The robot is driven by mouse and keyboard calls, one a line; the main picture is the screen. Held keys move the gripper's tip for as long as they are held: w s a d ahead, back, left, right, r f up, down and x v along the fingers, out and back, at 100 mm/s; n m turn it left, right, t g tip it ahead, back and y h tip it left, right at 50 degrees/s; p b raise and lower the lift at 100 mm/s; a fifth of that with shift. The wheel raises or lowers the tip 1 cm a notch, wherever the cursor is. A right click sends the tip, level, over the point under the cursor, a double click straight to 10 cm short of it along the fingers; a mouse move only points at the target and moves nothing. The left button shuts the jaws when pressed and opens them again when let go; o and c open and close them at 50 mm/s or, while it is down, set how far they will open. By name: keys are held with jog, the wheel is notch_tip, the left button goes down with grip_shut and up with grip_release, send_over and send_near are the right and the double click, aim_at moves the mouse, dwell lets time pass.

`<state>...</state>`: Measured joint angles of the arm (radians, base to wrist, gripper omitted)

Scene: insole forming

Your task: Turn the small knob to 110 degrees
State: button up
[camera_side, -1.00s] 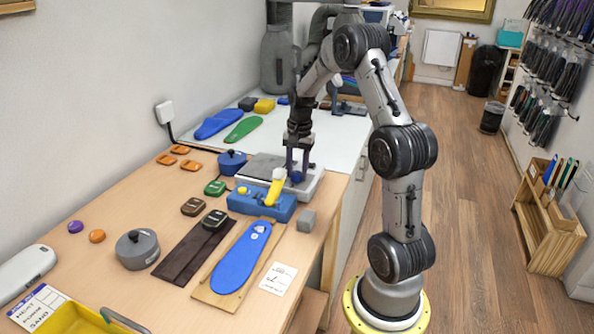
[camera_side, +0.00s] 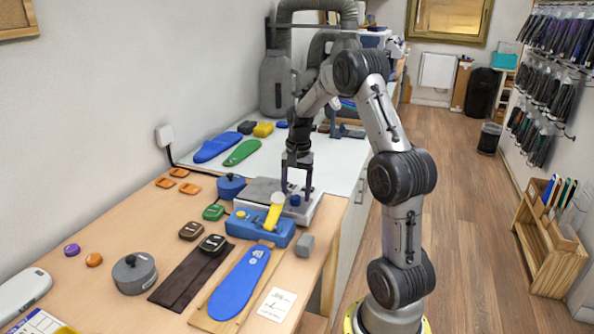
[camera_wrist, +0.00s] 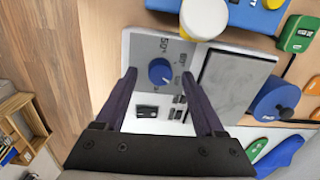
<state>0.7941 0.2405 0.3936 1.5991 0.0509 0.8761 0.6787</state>
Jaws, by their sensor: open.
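The small knob is a round blue dial (camera_wrist: 161,71) on the grey control panel of a flat heating unit (camera_wrist: 135,50), with degree marks printed around it. In the side view the knob (camera_side: 295,200) shows at the unit's right part, by my gripper's fingers. My gripper (camera_wrist: 160,80) is open, pointing down, with one dark finger on each side of the knob in the wrist view. The knob appears between and slightly beyond the fingertips; I see no contact. In the side view my gripper (camera_side: 297,195) hangs over the unit. The knob's exact setting is too small to read.
A blue block with a yellow lever (camera_side: 274,212) stands just in front of the unit. A grey cube (camera_side: 305,245) sits near the table's right edge. A blue pot-like piece (camera_side: 230,186) is to the left. Blue and green insoles lie behind on the white surface.

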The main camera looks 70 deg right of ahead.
aim_at(297, 198)
notch_tip(297, 198, up, 13)
jog(key=shift+s+f, duration=0.2)
jog(key=shift+s, duration=0.15)
jog(key=shift+w, duration=0.1)
jog(key=a+r+n+t, duration=0.1)
jog(key=a+r+n, duration=0.15)
jog(key=a, duration=0.45)
jog(key=s+a+r+n+t, duration=0.1)
jog(key=a+r+n, duration=0.1)
jog(key=a+r, duration=0.35)
jog(key=a+r+n+t, duration=0.1)
jog(key=a+n, duration=0.1)
jog(key=a, duration=0.6)
jog(key=s+a+f+n+t, duration=0.2)
jog(key=s+a+f+n, duration=0.6)
jog(key=s, duration=0.5)
jog(key=a+n, duration=0.1)
jog(key=n, duration=0.1)
jog(key=shift+a+n, duration=0.3)
jog(key=shift+n, duration=0.05)
